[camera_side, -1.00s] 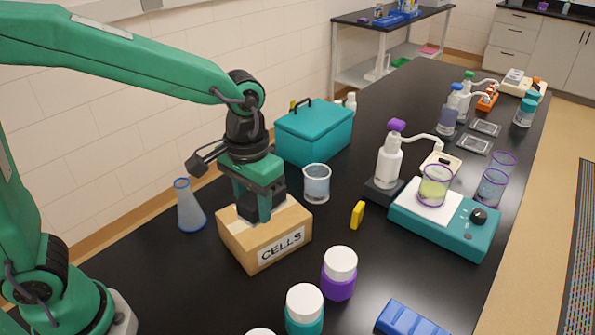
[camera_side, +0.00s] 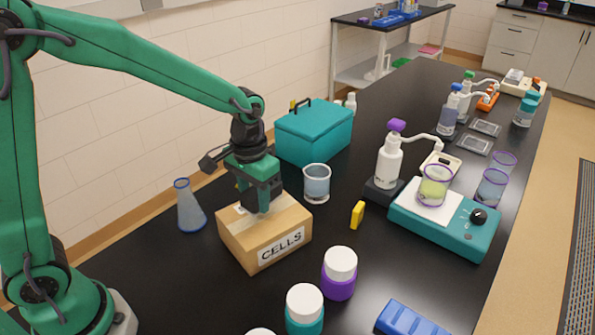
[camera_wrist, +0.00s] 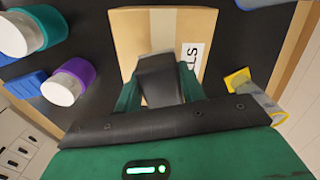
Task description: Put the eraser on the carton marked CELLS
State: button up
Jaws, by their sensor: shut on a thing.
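The carton marked CELLS (camera_side: 262,242) is a brown taped box on the black bench, its label facing front; its top also shows in the wrist view (camera_wrist: 201,25). My gripper (camera_side: 258,184) is above the carton, shut on a dark grey block that I take for the eraser (camera_side: 264,198). In the wrist view the block (camera_wrist: 160,78) sits between the green fingers of my gripper (camera_wrist: 160,92), with the carton behind it. The block overlaps the carton's top in the side view. I cannot tell whether its lower end touches the cardboard.
A flask (camera_side: 190,208) stands left of the carton, and a beaker (camera_side: 316,184) and teal box (camera_side: 315,135) stand behind. White-capped jars (camera_side: 339,272) are in front. A yellow block (camera_side: 357,215) and a teal balance (camera_side: 450,226) are to the right.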

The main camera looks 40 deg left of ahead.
aim_at(253, 193)
jog(key=shift+f, duration=1.55)
jog(key=shift+f, duration=0.2)
jog(key=o, duration=1)
jog(key=shift+c, duration=0.2)
jog(key=shift+r, duration=0.15)
notch_tip(253, 193, up, 12)
jog(key=shift+r, duration=0.1)
jog(key=shift+s, duration=0.1)
